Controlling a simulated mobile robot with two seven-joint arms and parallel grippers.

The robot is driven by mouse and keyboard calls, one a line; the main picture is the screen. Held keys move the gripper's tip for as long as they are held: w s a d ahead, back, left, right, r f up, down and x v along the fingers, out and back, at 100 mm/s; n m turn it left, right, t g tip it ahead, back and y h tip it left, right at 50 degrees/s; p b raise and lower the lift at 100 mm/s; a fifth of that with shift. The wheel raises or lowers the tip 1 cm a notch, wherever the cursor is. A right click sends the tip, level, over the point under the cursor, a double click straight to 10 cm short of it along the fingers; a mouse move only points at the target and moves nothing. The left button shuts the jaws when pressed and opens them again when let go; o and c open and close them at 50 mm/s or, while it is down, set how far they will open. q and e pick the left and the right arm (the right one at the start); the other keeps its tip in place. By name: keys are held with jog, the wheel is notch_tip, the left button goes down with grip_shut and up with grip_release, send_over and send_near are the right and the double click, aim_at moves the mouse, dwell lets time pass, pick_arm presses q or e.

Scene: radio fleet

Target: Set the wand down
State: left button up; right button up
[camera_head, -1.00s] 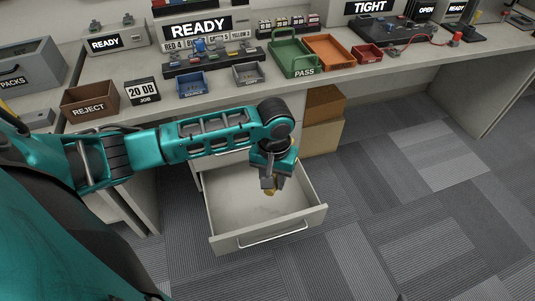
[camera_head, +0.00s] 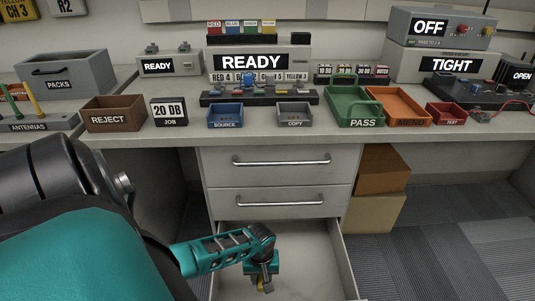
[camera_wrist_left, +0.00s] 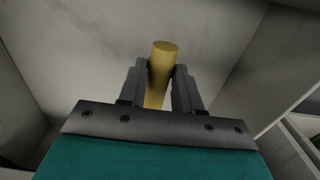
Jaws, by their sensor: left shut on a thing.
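My left gripper (camera_head: 263,284) is low in the head view, over the open bottom drawer (camera_head: 312,252) of the desk. In the left wrist view the gripper's two dark fingers (camera_wrist_left: 160,88) are shut on a yellow cylinder, the wand (camera_wrist_left: 164,58). The wand's round end points away from the wrist, toward the pale drawer floor. I cannot tell whether it touches that floor. Only a small yellow bit of it shows in the head view. My right gripper is not in view.
Two shut drawers (camera_head: 281,175) are above the open one. The desk top carries a brown REJECT tray (camera_head: 115,120), a blue SOURCE tray (camera_head: 226,124), a grey COPY tray (camera_head: 294,122) and a green PASS tray (camera_head: 362,121). Cardboard boxes (camera_head: 372,214) stand right of the drawers.

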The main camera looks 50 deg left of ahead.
pick_arm(q)
jog(key=shift+f, duration=0.8)
jog(key=shift+f+b, duration=0.55)
notch_tip(320, 180, down, 2)
jog(key=shift+f+b, duration=0.2)
jog(key=shift+b, duration=0.6)
jog(key=shift+w+f, duration=0.1)
jog(key=shift+f, duration=0.2)
jog(key=shift+r, duration=0.15)
jog(key=shift+f, duration=0.2)
jog(key=o, duration=1.1)
jog(key=shift+c, duration=0.2)
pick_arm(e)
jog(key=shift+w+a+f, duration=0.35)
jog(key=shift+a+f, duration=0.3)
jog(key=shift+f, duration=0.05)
pick_arm(q)
jog(key=shift+r, duration=0.1)
